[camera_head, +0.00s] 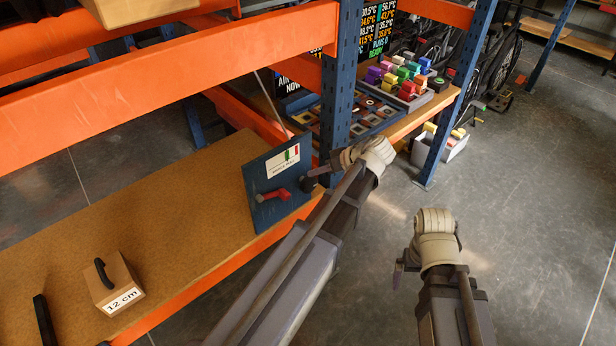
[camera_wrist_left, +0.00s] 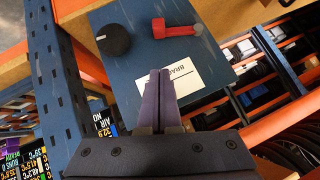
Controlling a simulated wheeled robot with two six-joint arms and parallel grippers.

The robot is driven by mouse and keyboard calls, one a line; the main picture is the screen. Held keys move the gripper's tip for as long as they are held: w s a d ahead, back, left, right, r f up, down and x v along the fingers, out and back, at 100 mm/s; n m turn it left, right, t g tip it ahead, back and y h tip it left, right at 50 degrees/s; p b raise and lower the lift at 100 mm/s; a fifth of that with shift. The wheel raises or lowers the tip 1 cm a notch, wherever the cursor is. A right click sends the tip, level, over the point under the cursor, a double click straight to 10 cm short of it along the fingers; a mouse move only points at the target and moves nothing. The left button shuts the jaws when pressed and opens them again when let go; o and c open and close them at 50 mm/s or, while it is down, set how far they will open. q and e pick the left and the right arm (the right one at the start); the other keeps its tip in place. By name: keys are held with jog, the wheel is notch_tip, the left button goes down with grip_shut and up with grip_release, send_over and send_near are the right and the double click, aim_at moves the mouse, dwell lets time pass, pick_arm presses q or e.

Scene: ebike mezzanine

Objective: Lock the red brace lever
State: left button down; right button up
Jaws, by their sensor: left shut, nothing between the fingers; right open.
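The red brace lever (camera_head: 273,195) is on the front of an upright blue panel (camera_head: 262,222) at the shelf's edge. It lies nearly level, a grey round end at its left and a red block at its right. It also shows in the left wrist view (camera_wrist_left: 178,31). A white label (camera_head: 283,160) with green and red marks is above it. My left gripper (camera_head: 312,173) is shut and empty, in front of the panel's right side. In the left wrist view its closed fingers (camera_wrist_left: 160,82) overlap the label, apart from the lever. My right gripper (camera_head: 398,266) is open and empty over the floor.
A black knob (camera_wrist_left: 113,40) sits on the panel beside the lever. A blue upright (camera_head: 337,80) and orange beams (camera_head: 170,75) stand close by. A box marked 12 cm (camera_head: 112,282) is on the wooden shelf (camera_head: 150,200). Coloured blocks fill trays behind.

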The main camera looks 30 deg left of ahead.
pick_arm(q)
jog(key=shift+r, duration=0.1)
dwell(0.3)
jog(key=b, duration=0.8)
send_near(284, 191)
jog(key=w+a+f, duration=0.1)
jog(key=a+f, duration=0.1)
jog(key=a, duration=0.2)
jog(key=shift+s+f+b, duration=0.3)
jog(key=shift+f+b, duration=0.65)
jog(key=shift+b, duration=0.3)
jog(key=shift+a, duration=0.1)
